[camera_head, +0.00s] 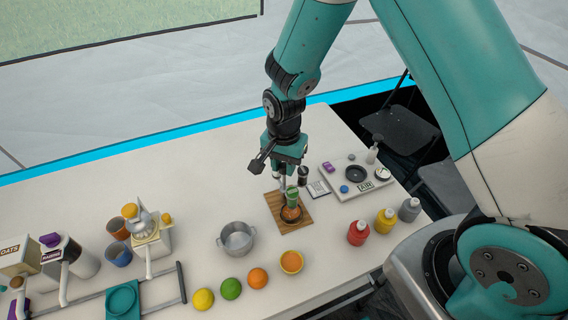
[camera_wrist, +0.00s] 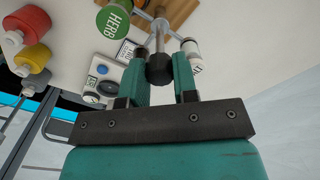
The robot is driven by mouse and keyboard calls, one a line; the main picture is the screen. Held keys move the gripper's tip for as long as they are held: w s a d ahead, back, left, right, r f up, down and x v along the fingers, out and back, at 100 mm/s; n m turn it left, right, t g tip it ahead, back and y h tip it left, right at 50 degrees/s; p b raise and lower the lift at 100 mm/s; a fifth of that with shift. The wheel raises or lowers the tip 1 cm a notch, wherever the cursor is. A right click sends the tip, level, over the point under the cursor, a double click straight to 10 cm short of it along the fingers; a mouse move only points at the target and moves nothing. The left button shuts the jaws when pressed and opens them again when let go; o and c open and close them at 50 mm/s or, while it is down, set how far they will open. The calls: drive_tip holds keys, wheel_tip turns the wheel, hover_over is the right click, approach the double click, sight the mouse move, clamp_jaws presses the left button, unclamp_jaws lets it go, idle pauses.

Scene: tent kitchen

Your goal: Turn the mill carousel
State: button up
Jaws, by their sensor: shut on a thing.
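The mill carousel stands on a square wooden board (camera_head: 272,206) on the table. A green mill (camera_head: 292,195) and a dark mill (camera_head: 303,175) show on it below my gripper (camera_head: 283,178). In the wrist view, a round mill top marked HERB (camera_wrist: 115,21) is at the upper left and a white-bodied mill (camera_wrist: 190,47) is at the right. A metal post with a dark round knob (camera_wrist: 159,69) rises between my gripper's fingers (camera_wrist: 160,79), which are shut on the knob. My arm and gripper partly hide the carousel in the head view.
A white tray (camera_head: 342,191) with a dark round dish is right of the carousel. A metal pot (camera_head: 237,239) and several fruits are left and in front. The table behind is clear.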

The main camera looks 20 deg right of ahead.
drive_tip(key=shift+r, duration=0.1)
drive_tip(key=o, duration=0.9)
drive_tip(key=shift+o, duration=0.2)
wheel_tip(320, 180, up, 17)
drive_tip(key=b, duration=0.1)
drive_tip(key=shift+r+b, duration=0.2)
drive_tip(key=shift+b, duration=0.2)
drive_tip(key=s+a+r+n+y, duration=0.2)
drive_tip(key=s+r+n, duration=0.1)
drive_tip(key=s+n, duration=0.5)
drive_tip(key=s+a+r+n+y, duration=0.2)
drive_tip(key=s+n, duration=0.6)
drive_tip(key=s, duration=0.6)
drive_tip(key=shift+a+r, duration=0.25)
drive_tip(key=shift+r, duration=0.2)
